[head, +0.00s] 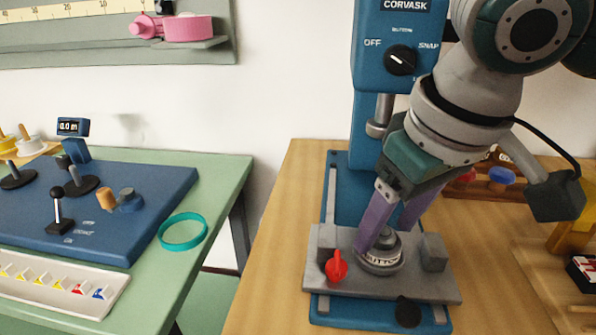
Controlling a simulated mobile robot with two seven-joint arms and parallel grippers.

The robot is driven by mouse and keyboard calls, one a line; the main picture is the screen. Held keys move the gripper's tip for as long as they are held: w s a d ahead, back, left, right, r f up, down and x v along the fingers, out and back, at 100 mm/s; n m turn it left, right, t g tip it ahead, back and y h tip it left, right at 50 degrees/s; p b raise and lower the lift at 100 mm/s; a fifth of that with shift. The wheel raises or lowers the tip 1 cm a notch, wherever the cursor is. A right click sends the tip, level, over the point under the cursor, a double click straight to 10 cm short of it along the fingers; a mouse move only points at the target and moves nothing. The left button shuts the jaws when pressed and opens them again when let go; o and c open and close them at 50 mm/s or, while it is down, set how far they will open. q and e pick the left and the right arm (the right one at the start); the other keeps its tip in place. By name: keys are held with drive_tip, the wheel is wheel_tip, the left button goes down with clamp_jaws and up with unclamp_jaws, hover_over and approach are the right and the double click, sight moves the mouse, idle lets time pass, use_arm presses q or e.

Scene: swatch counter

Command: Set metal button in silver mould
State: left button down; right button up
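The silver mould (381,262) is a round metal piece with lettering on its side. It sits in the middle of the grey plate on the blue press base. My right gripper (386,237) reaches down from the upper right, its two purple fingers apart and their tips at the top of the mould. A small grey round shape shows between the fingertips; I cannot tell whether it is the metal button or the mould's top, nor whether the fingers grip it. My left gripper is not in view.
The blue press column (372,120) with an OFF/SNAP knob (400,60) stands behind the mould. A red knob (336,267) and a grey block (433,252) flank it on the plate. At left, a green table (218,170) holds a teal ring (183,231) and a parts tray (60,288).

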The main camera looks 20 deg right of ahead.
drive_tip(key=shift+r, duration=0.1)
drive_tip(key=p+v, duration=0.2)
drive_tip(key=v, duration=0.7)
drive_tip(key=shift+r+p, duration=0.35)
drive_tip(key=s+a+n+t+y+p, duration=0.1)
drive_tip(key=s+a+n+y+p, duration=0.25)
drive_tip(key=a+p, duration=0.45)
drive_tip(key=s+d+m+h+p, duration=0.3)
drive_tip(key=s+d+p, duration=0.15)
drive_tip(key=s, duration=0.55)
wheel_tip(320, 180, up, 37)
drive_tip(key=p, duration=3.7)
drive_tip(key=shift+w+d+g, duration=0.3)
drive_tip(key=shift+w, duration=0.05)
